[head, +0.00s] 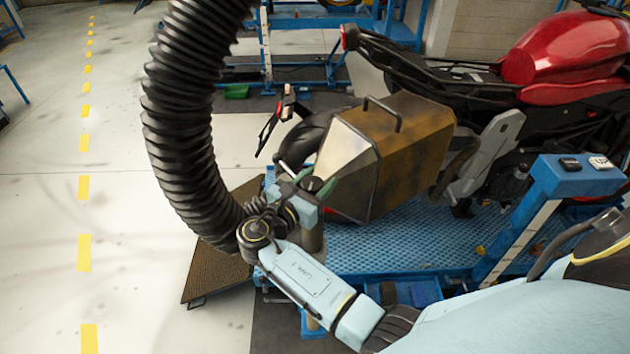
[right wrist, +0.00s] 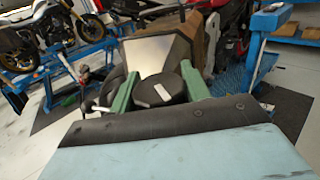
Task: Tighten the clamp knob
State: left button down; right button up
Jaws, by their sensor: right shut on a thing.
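The clamp knob (right wrist: 161,91) is a round black knob with a pale mark on its top, seen between my green fingers in the right wrist view. In the head view the knob (head: 313,184) is small and partly hidden by my gripper. My right gripper (right wrist: 156,88) is shut on the knob, one finger on each side. In the head view my right gripper (head: 307,182) is at the narrow front end of the exhaust hood (head: 408,140). My left gripper is not in view.
A thick black corrugated hose (head: 180,110) hangs just left of my right arm. A red motorcycle (head: 570,55) stands on a blue lift (head: 400,243) behind the hood. A blue post with two buttons (head: 575,175) stands at the right. The floor at left is clear.

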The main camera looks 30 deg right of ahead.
jog(key=shift+m+g+h, duration=0.4)
jog(key=shift+m+g, duration=0.2)
jog(key=shift+g, duration=0.3)
jog(key=shift+s+d+g, duration=0.1)
jog(key=shift+g, duration=0.2)
jog(key=o, duration=1)
jog(key=b+v, duration=0.3)
jog(key=v, duration=1)
jog(key=shift+f, duration=0.15)
